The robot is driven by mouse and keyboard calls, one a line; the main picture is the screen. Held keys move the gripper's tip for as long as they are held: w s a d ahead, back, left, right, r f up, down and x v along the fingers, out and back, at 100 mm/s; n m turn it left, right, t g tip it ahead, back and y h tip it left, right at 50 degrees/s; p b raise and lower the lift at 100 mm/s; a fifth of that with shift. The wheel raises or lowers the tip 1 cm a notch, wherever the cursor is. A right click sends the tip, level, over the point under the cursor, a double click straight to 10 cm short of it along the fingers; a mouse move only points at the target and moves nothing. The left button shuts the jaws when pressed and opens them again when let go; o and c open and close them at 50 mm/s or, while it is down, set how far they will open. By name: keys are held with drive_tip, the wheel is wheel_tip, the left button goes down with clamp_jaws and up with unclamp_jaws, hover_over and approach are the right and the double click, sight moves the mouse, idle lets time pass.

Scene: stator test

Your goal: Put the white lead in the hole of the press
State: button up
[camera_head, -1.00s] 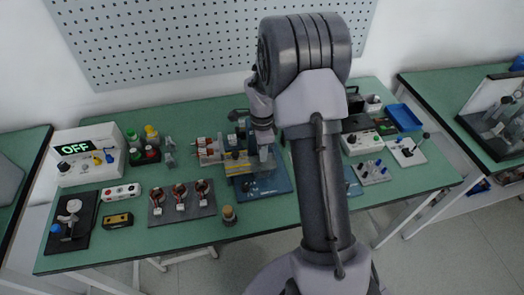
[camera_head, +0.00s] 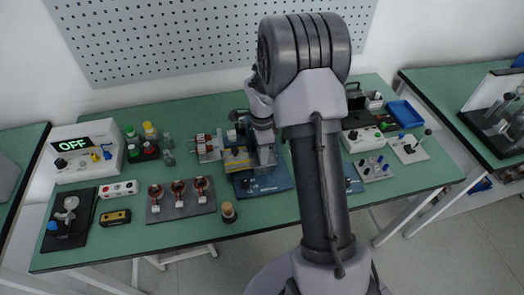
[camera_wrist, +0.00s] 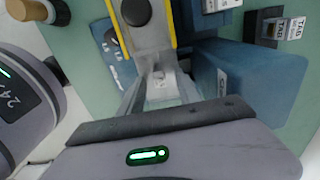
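The press appears to be the grey and yellow device on a blue base (camera_head: 272,181) at the middle of the table. In the wrist view its grey body with yellow edges and a black round knob (camera_wrist: 136,12) fills the top middle. My gripper (camera_wrist: 158,78) points down at it, close to its grey part. A small pale piece shows between the fingertips; I cannot tell whether it is the white lead or part of the press. The finger gap is unclear. In the head view my arm hides part of the press and gripper. The hole cannot be made out.
Three copper-wound stators stand on a dark plate (camera_head: 183,210) left of the press. A small brown-and-black cylinder (camera_head: 228,212) stands at the front. A white box with an OFF display (camera_head: 86,155) is at the left. A blue tray (camera_head: 405,113) lies at the back right.

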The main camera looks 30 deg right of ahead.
wheel_tip(320, 180, up, 17)
drive_tip(key=p, duration=0.5)
drive_tip(key=shift+r, duration=0.2)
drive_tip(key=s+a+r+n+t+b, duration=0.2)
drive_tip(key=s+a+r+n+b, duration=0.1)
drive_tip(key=s+a+r+n, duration=0.3)
drive_tip(key=s+a+n+t+y+b, duration=0.1)
drive_tip(key=s+a+n+t+b, duration=0.1)
drive_tip(key=s+a+n, duration=0.3)
drive_tip(key=s+a+n+t+y+b, duration=0.1)
drive_tip(key=s+a+n, duration=0.4)
drive_tip(key=s, duration=0.7)
drive_tip(key=shift+a+n+t+b, duration=0.4)
drive_tip(key=shift+a+b, duration=0.2)
drive_tip(key=shift+a, duration=0.4)
drive_tip(key=shift+s, duration=0.1)
